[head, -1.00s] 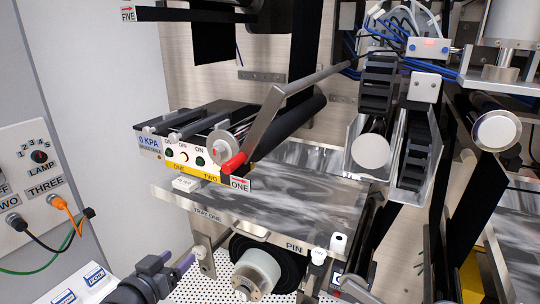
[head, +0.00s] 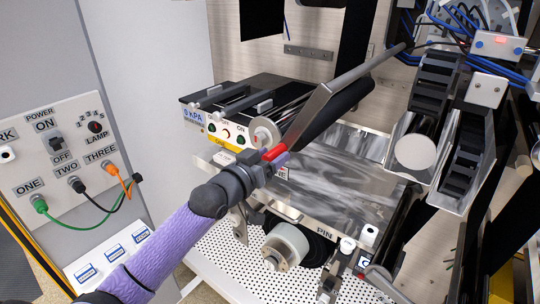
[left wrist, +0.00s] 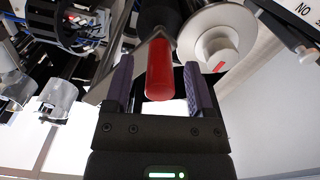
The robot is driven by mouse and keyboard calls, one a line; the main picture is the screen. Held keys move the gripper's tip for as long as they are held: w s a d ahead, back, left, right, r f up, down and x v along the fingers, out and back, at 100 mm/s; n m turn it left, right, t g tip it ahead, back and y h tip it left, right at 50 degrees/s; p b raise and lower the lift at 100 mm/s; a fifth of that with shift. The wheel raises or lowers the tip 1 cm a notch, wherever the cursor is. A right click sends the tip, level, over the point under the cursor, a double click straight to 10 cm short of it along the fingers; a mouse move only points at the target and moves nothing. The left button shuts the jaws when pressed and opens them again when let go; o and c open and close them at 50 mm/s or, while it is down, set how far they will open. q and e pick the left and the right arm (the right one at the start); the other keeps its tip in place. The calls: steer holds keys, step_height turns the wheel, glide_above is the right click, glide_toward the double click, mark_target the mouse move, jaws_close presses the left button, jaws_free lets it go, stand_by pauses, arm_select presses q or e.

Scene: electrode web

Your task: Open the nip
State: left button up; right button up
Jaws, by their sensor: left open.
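The nip lever is a grey metal bar (head: 322,110) with a red tip (head: 273,154), angled up to the right beside a black roller (head: 338,110). In the left wrist view the red tip (left wrist: 160,72) lies between the two purple fingers of my left gripper (left wrist: 160,92). The fingers are open, with a gap showing on each side of the tip. My right gripper is not in view.
A control box (head: 222,132) with buttons and a 0 KPA label stands left of the lever. A panel (head: 65,150) with plugged cables is at the left. A white roll (head: 286,245) sits below the tray.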

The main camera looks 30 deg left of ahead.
arm_select(q)
jaws_close()
stand_by(1.4)
